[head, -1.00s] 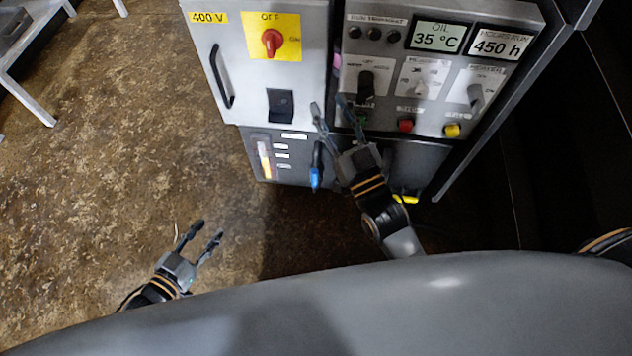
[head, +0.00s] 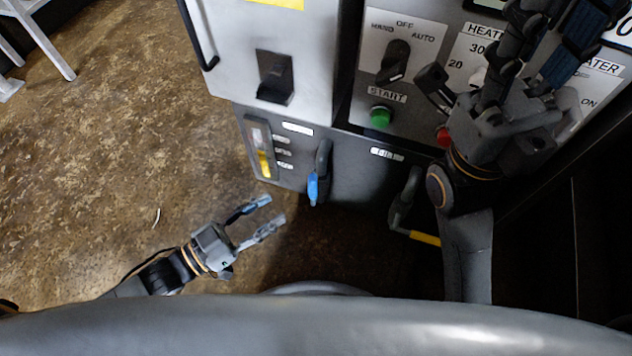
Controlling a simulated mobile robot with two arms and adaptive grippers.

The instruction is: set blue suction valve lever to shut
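The blue suction valve lever (head: 313,187) is on the lower front of the cabinet, below the control panel. Its blue handle hangs down from a dark valve body. My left gripper (head: 264,213) is open and empty, to the left of and a little below the blue lever in the picture, apart from it. My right gripper (head: 475,90) is in front of the control panel at the upper right, with its fingers spread apart. It hides part of the heater controls, and I see nothing held in it.
A second valve with a yellow lever (head: 425,238) is right of the blue one. A sight gauge (head: 262,150) sits to its left. Above are a green start button (head: 380,117), a partly hidden red button (head: 443,137) and a selector knob (head: 394,62).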

